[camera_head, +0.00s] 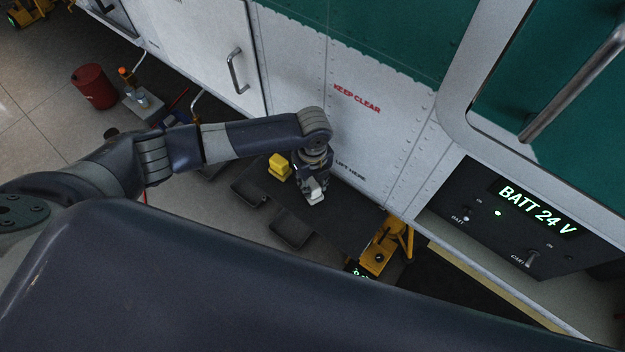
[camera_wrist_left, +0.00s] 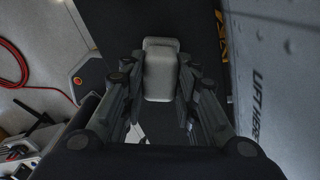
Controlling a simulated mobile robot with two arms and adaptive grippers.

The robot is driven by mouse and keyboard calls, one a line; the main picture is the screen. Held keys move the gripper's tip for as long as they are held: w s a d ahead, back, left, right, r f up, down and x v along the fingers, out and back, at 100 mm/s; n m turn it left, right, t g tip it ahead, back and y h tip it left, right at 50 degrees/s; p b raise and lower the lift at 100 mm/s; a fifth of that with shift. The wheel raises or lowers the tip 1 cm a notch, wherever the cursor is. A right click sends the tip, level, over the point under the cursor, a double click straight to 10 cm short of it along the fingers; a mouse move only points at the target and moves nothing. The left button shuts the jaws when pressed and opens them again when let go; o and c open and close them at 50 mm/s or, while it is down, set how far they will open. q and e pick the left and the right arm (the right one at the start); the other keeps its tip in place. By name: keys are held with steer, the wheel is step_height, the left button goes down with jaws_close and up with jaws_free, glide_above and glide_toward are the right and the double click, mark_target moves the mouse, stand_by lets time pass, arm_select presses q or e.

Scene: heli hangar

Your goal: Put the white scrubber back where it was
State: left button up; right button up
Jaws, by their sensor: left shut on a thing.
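The white scrubber (camera_wrist_left: 160,72) is a pale rounded block between the fingers of my left gripper (camera_wrist_left: 160,92) in the left wrist view. In the head view my left gripper (camera_head: 314,190) points down with the white scrubber (camera_head: 316,197) at its tip. It is over a dark flat surface (camera_head: 335,217) beside the white helicopter side. I cannot tell whether the scrubber touches that surface. A yellow block (camera_head: 279,167) stands just left of the gripper. My right gripper is not in view.
A yellow jack (camera_head: 385,248) stands right of the dark surface. Dark trays (camera_head: 292,228) lie along its near side. The white helicopter panel (camera_head: 375,130) rises close behind my left arm. A red bucket (camera_head: 93,87) stands on the floor at the far left.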

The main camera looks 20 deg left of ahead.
mark_target(313, 183)
arm_select(q)
steer(key=o, duration=0.9)
steer(key=shift+o, duration=0.2)
steer(key=shift+f, duration=0.1)
steer(key=shift+r, duration=0.25)
step_height(313, 183, up, 12)
steer(key=b, duration=0.2)
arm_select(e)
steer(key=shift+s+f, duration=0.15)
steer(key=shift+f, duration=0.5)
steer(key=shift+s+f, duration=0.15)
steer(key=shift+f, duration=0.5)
arm_select(q)
steer(key=shift+f, duration=0.1)
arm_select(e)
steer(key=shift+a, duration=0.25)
